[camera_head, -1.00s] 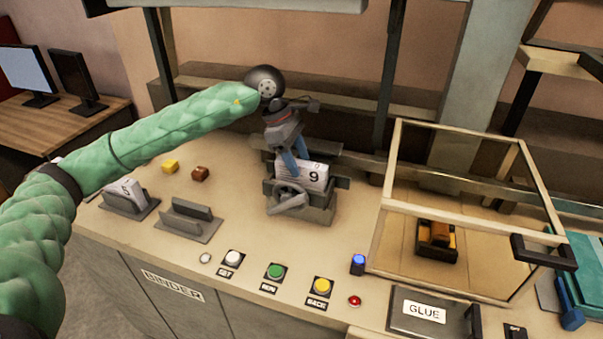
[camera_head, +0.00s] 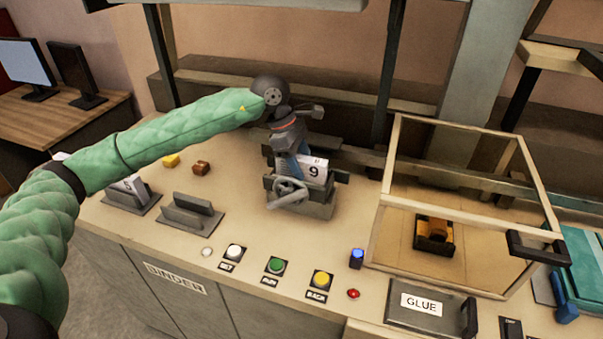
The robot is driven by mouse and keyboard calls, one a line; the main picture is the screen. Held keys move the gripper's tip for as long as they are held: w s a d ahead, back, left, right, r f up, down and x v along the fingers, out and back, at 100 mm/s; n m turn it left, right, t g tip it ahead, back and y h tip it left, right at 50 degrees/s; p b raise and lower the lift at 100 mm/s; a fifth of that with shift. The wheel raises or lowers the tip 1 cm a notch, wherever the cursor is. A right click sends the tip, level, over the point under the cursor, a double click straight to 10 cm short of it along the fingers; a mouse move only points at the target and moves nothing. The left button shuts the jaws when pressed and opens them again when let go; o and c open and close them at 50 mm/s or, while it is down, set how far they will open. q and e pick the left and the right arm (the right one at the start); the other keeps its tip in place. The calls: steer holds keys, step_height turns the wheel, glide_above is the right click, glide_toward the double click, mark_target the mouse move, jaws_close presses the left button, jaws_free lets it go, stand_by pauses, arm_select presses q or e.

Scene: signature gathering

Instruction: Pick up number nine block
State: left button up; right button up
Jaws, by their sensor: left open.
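The number nine block (camera_head: 314,171) is white with a black 9 and sits in a grey clamp-like holder (camera_head: 312,203) with a handwheel, in the middle of the bench. My left gripper (camera_head: 291,168) reaches down from above at the block's left side, with its blue fingers close to the block. It is open. I cannot tell whether a finger touches the block, and the gripper hides the block's left part. My right gripper is not in view.
Another white numbered block (camera_head: 131,185) sits in a left holder (camera_head: 133,197). An empty holder (camera_head: 187,214) stands beside it. Buttons line the bench front. A glass-framed case (camera_head: 457,208) stands right, with a glue box (camera_head: 424,305) before it.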

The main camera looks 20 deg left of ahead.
arm_select(q)
steer(key=shift+f, duration=0.1)
jaws_close()
